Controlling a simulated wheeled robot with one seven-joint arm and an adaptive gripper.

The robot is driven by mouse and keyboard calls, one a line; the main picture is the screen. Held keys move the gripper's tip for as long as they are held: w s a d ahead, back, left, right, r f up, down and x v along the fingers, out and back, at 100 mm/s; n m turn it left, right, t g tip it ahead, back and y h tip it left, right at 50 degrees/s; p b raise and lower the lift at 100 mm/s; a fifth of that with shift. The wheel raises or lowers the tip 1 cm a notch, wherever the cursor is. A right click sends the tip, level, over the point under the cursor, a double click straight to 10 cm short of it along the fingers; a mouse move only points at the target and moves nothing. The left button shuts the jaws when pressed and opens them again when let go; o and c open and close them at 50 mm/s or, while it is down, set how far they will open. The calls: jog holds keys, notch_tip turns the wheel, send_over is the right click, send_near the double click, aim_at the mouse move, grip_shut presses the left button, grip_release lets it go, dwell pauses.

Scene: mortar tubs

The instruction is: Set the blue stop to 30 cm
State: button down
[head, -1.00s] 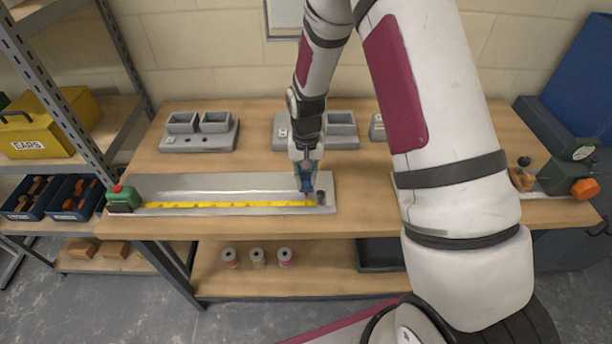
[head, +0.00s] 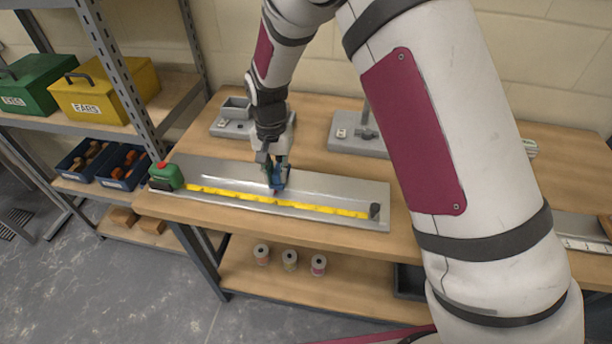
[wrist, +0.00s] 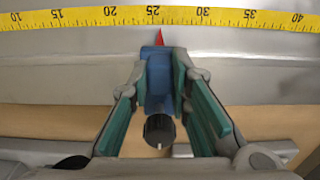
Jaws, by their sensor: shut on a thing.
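The blue stop (head: 278,178) sits on the metal rail along the yellow tape scale (head: 300,205), around its middle. In the wrist view the blue stop (wrist: 158,82) has a red pointer (wrist: 159,38) and a black knob (wrist: 159,129) with a white mark. My gripper (wrist: 162,85) is shut on the stop, with a green-padded finger on each side. It also shows from above in the head view (head: 274,172).
A green block with a red button (head: 166,176) stands at the rail's left end, and a dark post (head: 374,210) at its right end. Grey fixtures (head: 358,136) stand behind the rail. The tape between the stop and the green block looks clear.

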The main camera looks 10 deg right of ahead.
jog(key=shift+w+a+b, duration=0.15)
jog(key=shift+w+a, duration=0.05)
jog(key=shift+a, duration=0.45)
jog(key=shift+w+a+b, duration=0.2)
jog(key=shift+w+a, duration=0.05)
jog(key=shift+a, duration=0.45)
jog(key=shift+w+a+b, duration=0.15)
jog(key=shift+w+a, duration=0.05)
jog(key=shift+a, duration=0.45)
jog(key=c, duration=1.5)
grip_release()
jog(key=shift+r, duration=0.1)
notch_tip(320, 180, up, 12)
jog(key=shift+f, duration=0.1)
